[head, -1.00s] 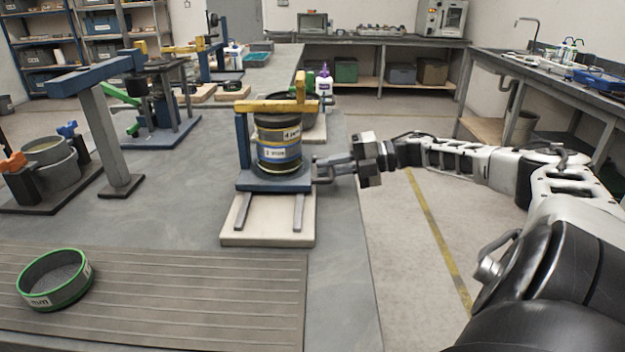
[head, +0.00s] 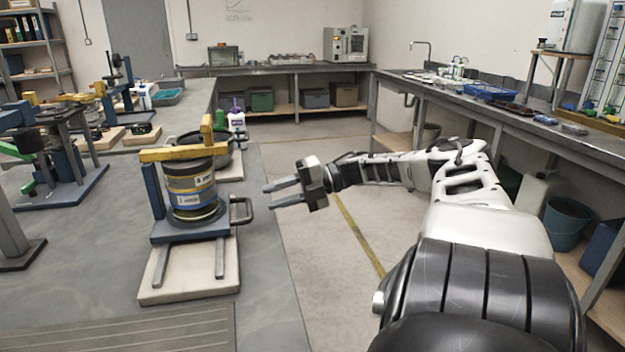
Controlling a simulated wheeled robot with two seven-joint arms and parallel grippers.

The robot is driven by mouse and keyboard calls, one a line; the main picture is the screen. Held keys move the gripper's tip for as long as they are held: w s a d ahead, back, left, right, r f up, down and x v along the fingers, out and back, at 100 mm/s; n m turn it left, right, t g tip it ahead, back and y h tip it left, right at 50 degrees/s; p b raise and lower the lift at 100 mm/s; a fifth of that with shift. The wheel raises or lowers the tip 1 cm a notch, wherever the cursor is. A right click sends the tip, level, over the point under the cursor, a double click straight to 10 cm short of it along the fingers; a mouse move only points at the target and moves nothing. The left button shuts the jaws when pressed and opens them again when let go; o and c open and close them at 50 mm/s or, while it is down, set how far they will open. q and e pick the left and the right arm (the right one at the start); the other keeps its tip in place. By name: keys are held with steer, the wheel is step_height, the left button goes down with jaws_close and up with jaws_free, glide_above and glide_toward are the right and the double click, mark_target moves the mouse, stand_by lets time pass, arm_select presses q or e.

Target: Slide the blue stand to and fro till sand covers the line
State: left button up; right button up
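The blue stand (head: 187,232) sits on two rails over a pale base board (head: 190,289) near the table's right edge. It holds a stack of sieves (head: 191,188) with white labels, under a yellow clamp bar (head: 184,152). A dark handle (head: 244,211) sticks out from the stand's right side. My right gripper (head: 270,195) is open and empty, with its two fingers pointing left toward the handle. It is a short way right of the handle and not touching it. I cannot make out any sand or line inside the stack. My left gripper is not in view.
A grooved mat (head: 150,335) lies at the front of the grey table. A dark pan (head: 215,150) stands behind the stand, with a purple-and-white bottle (head: 236,117) beyond. Blue-framed devices (head: 58,170) stand at left. Open floor lies right of the table.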

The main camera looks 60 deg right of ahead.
steer(key=v, duration=0.9)
steer(key=shift+p, duration=0.4)
steer(key=shift+s+d, duration=0.1)
